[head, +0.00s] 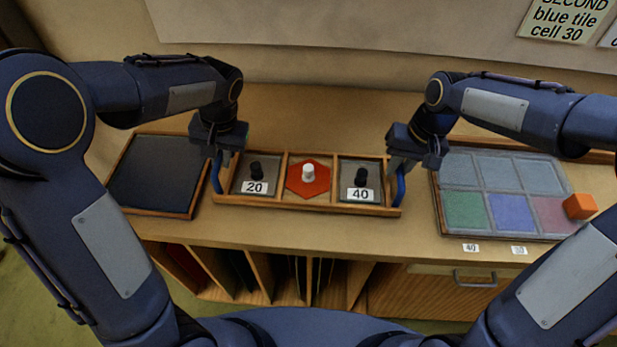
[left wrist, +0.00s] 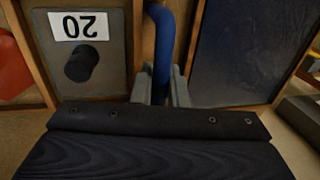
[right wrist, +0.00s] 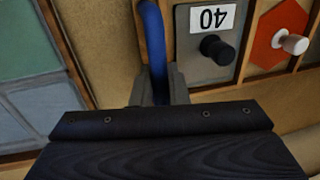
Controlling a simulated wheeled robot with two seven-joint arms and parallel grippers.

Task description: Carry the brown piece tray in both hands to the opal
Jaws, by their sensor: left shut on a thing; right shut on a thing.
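The brown piece tray (head: 283,201) is in the middle of the head view, with three compartments and a blue handle at each end. A grey piece marked 20 (head: 256,180) is in the left compartment, a red hexagon with a white knob (head: 309,178) in the middle, and a grey piece marked 40 (head: 361,181) in the right. My left gripper (head: 217,160) is shut on the left handle (left wrist: 163,45). My right gripper (head: 399,164) is shut on the right handle (right wrist: 153,40). I cannot tell whether the tray touches the bench. I cannot tell which thing is the opal.
A dark framed board (head: 155,175) lies left of the tray. A framed panel of coloured glass cells (head: 505,180) lies right, with an orange cube (head: 580,206) at its right side. Number labels (head: 471,247) are along the bench's front. A sign (head: 563,20) hangs behind.

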